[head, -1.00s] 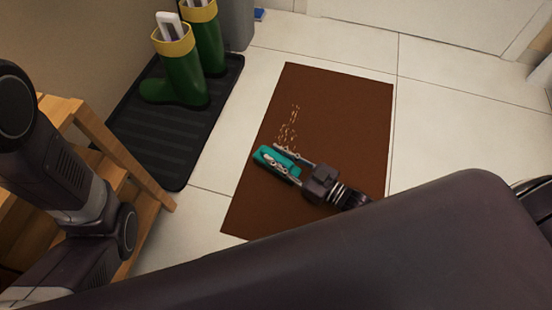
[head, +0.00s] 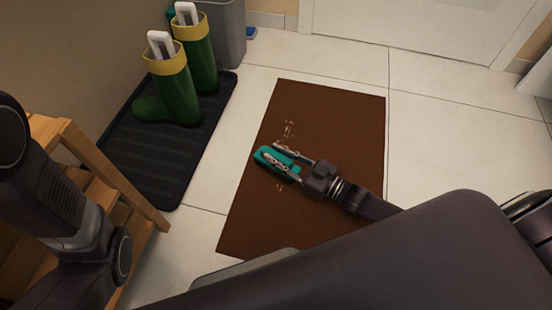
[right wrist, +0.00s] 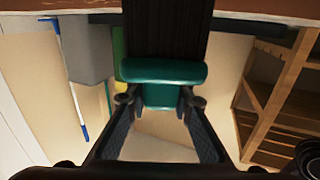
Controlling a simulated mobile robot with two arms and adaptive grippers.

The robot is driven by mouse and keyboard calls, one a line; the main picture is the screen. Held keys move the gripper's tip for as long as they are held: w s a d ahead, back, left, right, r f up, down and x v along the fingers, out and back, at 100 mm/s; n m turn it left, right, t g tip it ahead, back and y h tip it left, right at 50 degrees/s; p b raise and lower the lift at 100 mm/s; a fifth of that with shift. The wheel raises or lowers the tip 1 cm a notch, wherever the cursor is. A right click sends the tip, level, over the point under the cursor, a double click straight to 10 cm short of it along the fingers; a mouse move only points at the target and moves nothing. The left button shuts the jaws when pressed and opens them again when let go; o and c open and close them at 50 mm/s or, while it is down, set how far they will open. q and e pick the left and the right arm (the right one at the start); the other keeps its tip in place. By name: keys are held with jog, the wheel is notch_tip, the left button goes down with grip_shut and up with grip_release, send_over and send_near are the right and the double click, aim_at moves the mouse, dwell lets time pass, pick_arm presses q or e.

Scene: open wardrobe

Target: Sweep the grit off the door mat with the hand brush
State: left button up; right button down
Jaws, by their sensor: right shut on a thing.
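The brown door mat (head: 335,130) lies flat on the tiled floor in the head view. A small patch of pale grit (head: 288,129) is on its left part, just beyond the brush, and a few bits (head: 279,188) lie on the near side of the brush. The teal hand brush (head: 264,156) is low over the mat, beside the grit; whether its bristles touch the mat is hidden. My right gripper (head: 278,158) is shut on the brush. The brush also shows between its fingers in the right wrist view (right wrist: 165,72). My left arm is at the left edge; its gripper is out of view.
A black boot tray (head: 155,170) with two green boots (head: 172,100) lies left of the mat. A grey bin (head: 229,38) stands behind it. A wooden step piece (head: 110,175) is at the near left. Bare tiles lie right of the mat, and a white door (head: 420,28) is beyond.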

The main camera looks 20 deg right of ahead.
jog(key=shift+w+d+b, duration=0.45)
jog(key=shift+w+d, duration=0.2)
jog(key=shift+w, duration=0.3)
jog(key=shift+w+d+b, duration=0.4)
jog(key=shift+w+d, duration=0.25)
jog(key=shift+w, duration=0.35)
jog(key=shift+w+d+b, duration=0.45)
jog(key=shift+w+d, duration=0.2)
jog(key=shift+w, duration=0.3)
jog(key=shift+w+d+f+b, duration=0.1)
jog(key=shift+w+d+b, duration=0.65)
jog(key=shift+w, duration=0.3)
jog(key=shift+w+d+f+b, duration=0.1)
jog(key=shift+w+d+b, duration=0.55)
jog(key=shift+w, duration=0.4)
jog(key=shift+w+d+r, duration=0.1)
jog(key=shift+w+d, duration=0.45)
jog(key=shift+w, duration=0.25)
jog(key=shift+w+d+r, duration=0.1)
jog(key=shift+w+d, duration=0.45)
jog(key=shift+w, duration=0.25)
jog(key=shift+w+d+r, duration=0.1)
jog(key=shift+w+d, duration=0.45)
jog(key=shift+w, duration=0.25)
jog(key=shift+w+d+f, duration=0.1)
jog(key=shift+w+d, duration=0.35)
jog(key=shift+w, duration=0.25)
jog(key=shift+w+d+f, duration=0.1)
jog(key=shift+w+d, duration=0.35)
jog(key=shift+w, duration=0.2)
